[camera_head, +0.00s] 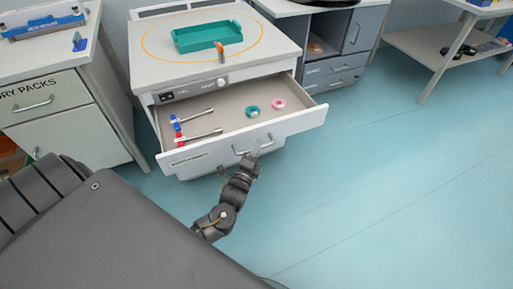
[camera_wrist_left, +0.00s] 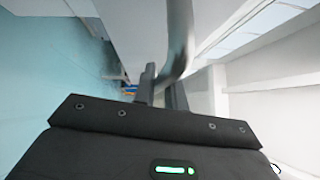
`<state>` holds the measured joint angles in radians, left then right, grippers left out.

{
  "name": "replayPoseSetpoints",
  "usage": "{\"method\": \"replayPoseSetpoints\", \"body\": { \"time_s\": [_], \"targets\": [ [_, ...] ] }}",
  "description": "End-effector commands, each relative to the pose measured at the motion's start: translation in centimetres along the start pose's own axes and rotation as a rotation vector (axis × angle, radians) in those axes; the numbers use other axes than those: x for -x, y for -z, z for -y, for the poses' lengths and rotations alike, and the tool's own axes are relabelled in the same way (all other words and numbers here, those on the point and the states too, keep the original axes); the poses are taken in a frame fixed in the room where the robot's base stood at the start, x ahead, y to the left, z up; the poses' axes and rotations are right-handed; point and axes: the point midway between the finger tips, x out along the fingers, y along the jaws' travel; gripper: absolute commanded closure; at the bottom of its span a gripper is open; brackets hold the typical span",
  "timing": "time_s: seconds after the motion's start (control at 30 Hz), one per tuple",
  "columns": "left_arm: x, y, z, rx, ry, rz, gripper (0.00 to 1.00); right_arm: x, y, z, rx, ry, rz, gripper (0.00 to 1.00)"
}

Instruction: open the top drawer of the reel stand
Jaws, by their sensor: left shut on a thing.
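The reel stand (camera_head: 155,62) is white, with an orange ring marked on its top and a teal tray (camera_head: 207,36) inside the ring. Its top drawer (camera_head: 300,121) stands pulled well out, showing its inside. My left gripper (camera_head: 250,161) is at the drawer's front and shut on its metal bar handle (camera_head: 237,151). In the left wrist view the handle (camera_wrist_left: 180,40) passes between the fingers (camera_wrist_left: 162,88). The drawer holds two metal tools (camera_head: 198,133) with red and blue parts, a teal ring (camera_head: 253,111) and a pink ring (camera_head: 278,103). My right gripper is out of view.
A white cabinet (camera_head: 65,120) stands to the left with a blue rack on top. A grey drawer unit (camera_head: 335,70) is behind right, and a table with a low shelf (camera_head: 425,45) is farther right. The blue floor (camera_head: 390,180) is clear at the right.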

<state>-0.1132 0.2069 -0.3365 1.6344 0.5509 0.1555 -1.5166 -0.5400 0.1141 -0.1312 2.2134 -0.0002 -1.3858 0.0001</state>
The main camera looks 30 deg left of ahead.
Motion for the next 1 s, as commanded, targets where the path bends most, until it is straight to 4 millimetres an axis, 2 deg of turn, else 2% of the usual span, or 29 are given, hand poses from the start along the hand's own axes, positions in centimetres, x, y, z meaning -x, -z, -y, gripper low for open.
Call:
{"method": "replayPoseSetpoints", "body": {
  "time_s": [0.03,0.07,0.2,0.47,0.57,0.67,1.0],
  "targets": [
    [0.0,0.0,-0.1,0.0,-0.001,0.0,1.0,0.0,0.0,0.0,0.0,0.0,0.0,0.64],
    [0.0,0.0,-0.1,0.0,-0.001,0.0,0.83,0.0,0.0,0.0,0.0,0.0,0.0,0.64],
    [0.0,0.0,0.0,0.0,-0.001,0.0,0.66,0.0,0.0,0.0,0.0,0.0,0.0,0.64],
    [0.1,0.0,0.0,0.0,-0.001,0.0,0.66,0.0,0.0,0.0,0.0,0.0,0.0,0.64],
    [0.7,0.0,-0.1,0.0,-0.002,-0.001,0.66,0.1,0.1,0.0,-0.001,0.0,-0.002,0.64],
    [2.1,0.0,0.0,0.001,-0.002,-0.001,0.66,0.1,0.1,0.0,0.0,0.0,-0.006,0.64],
    [8.6,0.0,0.0,0.0,-0.003,-0.001,0.66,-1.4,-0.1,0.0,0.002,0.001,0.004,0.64]
  ]
}}
